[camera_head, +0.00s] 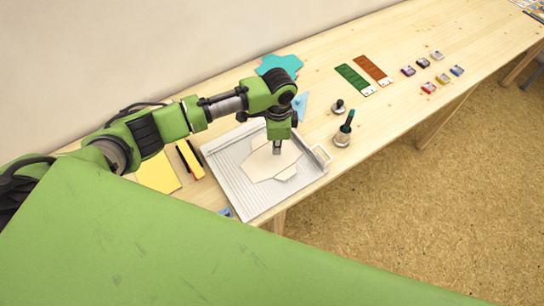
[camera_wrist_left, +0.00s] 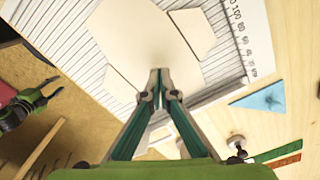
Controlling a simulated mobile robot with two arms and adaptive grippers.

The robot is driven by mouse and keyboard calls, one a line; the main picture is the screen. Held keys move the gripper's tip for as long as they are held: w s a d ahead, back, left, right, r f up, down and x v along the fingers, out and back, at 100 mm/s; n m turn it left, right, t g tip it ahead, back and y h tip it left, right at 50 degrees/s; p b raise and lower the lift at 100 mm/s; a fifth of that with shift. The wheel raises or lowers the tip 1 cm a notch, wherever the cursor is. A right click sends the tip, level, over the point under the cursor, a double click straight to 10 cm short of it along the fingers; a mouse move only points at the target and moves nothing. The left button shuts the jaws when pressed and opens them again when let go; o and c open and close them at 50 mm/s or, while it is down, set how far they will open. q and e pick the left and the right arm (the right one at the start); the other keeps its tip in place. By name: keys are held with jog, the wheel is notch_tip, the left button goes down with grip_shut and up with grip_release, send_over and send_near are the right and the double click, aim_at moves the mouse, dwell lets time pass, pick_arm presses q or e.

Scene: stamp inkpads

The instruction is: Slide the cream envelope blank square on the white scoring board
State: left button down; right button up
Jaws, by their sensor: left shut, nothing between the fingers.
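The white scoring board (camera_head: 222,158) lies on the wooden table; its grooves and printed scale also show in the left wrist view (camera_wrist_left: 60,42). The cream envelope blank (camera_head: 258,168) lies flat on the board and looks turned against its grooves. The blank fills the upper middle of the left wrist view (camera_wrist_left: 138,40). My left gripper (camera_head: 277,150) points down over the blank, shut and empty. Its fingertips (camera_wrist_left: 160,92) are at the blank; whether they touch it is unclear. My right gripper appears partly at the left edge of the left wrist view (camera_wrist_left: 22,106); its jaws are unclear.
Yellow sheets (camera_head: 158,174) lie left, teal (camera_head: 280,64) and blue (camera_head: 302,104) pieces behind. Green (camera_head: 354,79) and brown strips and several inkpads (camera_head: 429,87) lie farther right.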

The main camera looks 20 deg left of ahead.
aim_at(269, 146)
pick_arm(q)
jog(key=shift+f+b, duration=0.45)
jog(key=shift+f, duration=0.6)
jog(key=shift+a, duration=0.1)
jog(key=shift+w+a, duration=0.6)
jog(key=shift+a, duration=0.15)
jog(key=shift+w, duration=0.1)
dwell(0.3)
jog(key=shift+w+a, duration=0.5)
jog(key=shift+a, duration=0.3)
jog(key=shift+f, duration=0.1)
jog(key=shift+a, duration=0.1)
